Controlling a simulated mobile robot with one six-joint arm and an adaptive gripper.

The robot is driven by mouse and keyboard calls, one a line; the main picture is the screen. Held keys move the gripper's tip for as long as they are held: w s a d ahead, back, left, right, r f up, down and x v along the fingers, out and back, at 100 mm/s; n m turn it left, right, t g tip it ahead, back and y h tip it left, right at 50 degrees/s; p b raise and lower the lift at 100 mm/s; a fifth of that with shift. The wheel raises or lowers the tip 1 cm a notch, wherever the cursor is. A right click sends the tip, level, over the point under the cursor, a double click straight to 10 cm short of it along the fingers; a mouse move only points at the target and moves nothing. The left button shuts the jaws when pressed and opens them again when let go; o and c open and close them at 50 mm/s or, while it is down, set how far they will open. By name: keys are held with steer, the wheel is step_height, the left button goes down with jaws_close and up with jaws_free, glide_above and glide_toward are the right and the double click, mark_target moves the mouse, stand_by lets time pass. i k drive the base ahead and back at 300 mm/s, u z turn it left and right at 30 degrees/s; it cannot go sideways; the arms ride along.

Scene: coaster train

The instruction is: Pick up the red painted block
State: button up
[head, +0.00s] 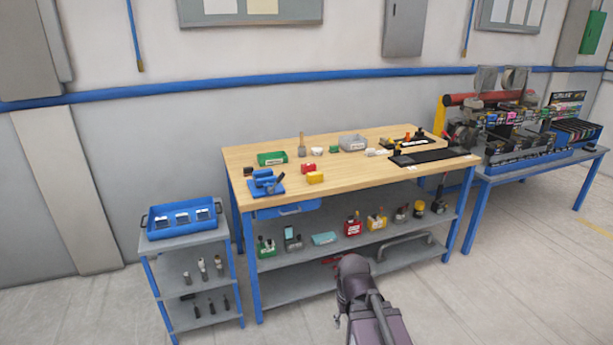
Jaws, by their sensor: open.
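The red painted block (308,168) lies on the wooden top of the workbench (375,178), left of its middle. It stands just behind a yellow block (315,177), and nothing lies on top of it. My arm is at the bottom of the head view, in front of the bench and below its top, well apart from the red block. I cannot make out my gripper's fingers.
A blue vise (266,183) and a green bin (272,158) stand left of the red block. A grey bin (352,143) and a black mat (434,156) are to the right. A small cart with a blue tray (181,218) stands left of the bench.

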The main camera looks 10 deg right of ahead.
mark_target(310, 166)
steer(key=k, duration=0.8)
steer(key=u, duration=0.35)
steer(key=i, duration=0.45)
steer(key=u, duration=0.65)
steer(key=i, duration=1.55)
steer(key=z, duration=0.6)
steer(key=i, duration=1)
steer(key=z, duration=0.55)
